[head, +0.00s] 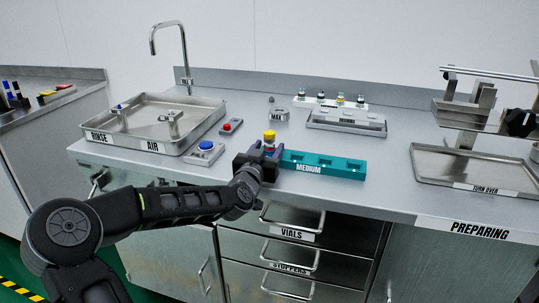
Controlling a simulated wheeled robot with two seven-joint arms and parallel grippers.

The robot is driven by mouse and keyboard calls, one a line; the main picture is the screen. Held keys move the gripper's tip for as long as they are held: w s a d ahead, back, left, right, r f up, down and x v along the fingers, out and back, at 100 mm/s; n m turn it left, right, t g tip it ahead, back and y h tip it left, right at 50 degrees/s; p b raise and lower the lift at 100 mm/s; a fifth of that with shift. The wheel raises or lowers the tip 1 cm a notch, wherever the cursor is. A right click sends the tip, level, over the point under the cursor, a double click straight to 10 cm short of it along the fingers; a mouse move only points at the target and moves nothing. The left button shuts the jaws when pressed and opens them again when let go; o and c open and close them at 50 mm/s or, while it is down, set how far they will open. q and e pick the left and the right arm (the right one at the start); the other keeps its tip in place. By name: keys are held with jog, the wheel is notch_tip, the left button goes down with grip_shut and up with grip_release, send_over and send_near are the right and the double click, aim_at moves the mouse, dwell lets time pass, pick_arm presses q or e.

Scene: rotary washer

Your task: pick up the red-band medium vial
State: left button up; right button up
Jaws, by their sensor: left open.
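The medium vial (269,137), with a yellow top and what looks like a red band below it, stands upright at the left end of the teal rack (320,165) marked MEDIUM. My left gripper (266,149) is open at that end of the rack, with its fingers around the vial's lower part. The gripper hides the vial's lower body and the rack's left end. I cannot tell whether the fingers touch the vial. The rack's other visible slots look empty. My right gripper is not in view.
A steel sink tray (205,123) marked RINSE and AIR, a blue button (206,147) and a red button (228,126) lie to the left. A tray (470,167) marked TURN OVER is at right.

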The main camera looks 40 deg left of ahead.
pick_arm(q)
jog(key=shift+x, duration=0.75)
grip_shut()
dwell(0.4)
